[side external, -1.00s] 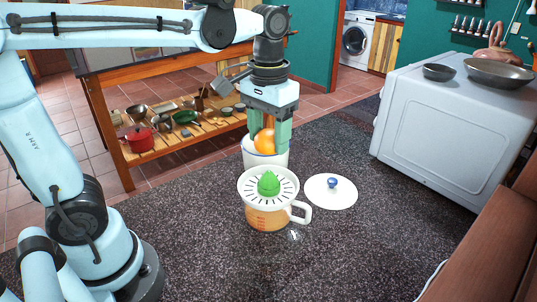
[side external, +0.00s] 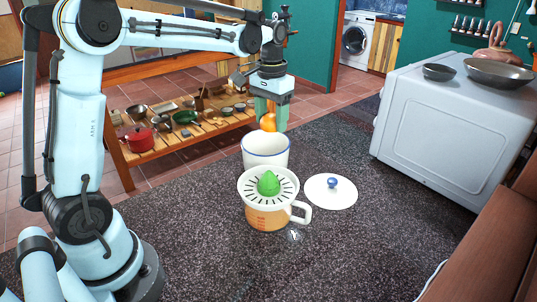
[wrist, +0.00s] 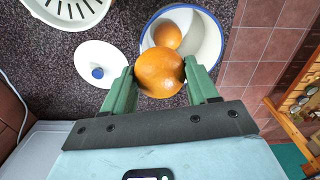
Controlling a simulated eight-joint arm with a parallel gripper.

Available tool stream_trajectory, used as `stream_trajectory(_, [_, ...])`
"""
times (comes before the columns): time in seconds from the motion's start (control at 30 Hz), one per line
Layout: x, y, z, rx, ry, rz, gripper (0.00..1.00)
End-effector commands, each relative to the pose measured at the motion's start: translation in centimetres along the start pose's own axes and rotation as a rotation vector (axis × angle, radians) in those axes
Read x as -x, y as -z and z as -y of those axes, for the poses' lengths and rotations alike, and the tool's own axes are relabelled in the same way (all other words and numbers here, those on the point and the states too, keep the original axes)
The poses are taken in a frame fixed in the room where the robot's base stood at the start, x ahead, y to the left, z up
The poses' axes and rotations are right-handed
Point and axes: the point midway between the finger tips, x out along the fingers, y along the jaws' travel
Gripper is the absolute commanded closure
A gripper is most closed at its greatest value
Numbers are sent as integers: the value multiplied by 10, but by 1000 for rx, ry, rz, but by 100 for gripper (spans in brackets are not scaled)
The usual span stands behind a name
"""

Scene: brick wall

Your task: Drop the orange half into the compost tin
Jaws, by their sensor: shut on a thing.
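My gripper (side external: 269,122) is shut on the orange half (side external: 267,122), with its green fingers on either side of it. In the wrist view the orange half (wrist: 160,74) shows its rounded peel between the fingertips (wrist: 160,78); its cut face is hidden. The compost tin (side external: 258,158) is white with a blue rim and is open. In the side view the orange half is above the tin's far rim. In the wrist view it overlaps the near edge of the tin (wrist: 209,42). Another orange piece (wrist: 167,36) lies inside the tin.
A juicer jug (side external: 268,216) with a green reamer stands in front of the tin. A white lid (side external: 331,196) with a blue knob lies on the dark countertop to the right. A white appliance (side external: 440,135) with pans stands at the right.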

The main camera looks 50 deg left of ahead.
Motion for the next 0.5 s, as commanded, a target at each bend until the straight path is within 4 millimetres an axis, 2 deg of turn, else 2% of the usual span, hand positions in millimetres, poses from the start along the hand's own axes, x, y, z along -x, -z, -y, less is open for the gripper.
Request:
stream_trajectory(0.17, [-9, 10, 14, 1, 0, 0, 83])
stream_trajectory(0.5, [-40, 10, 15, -1, 0, 0, 83])
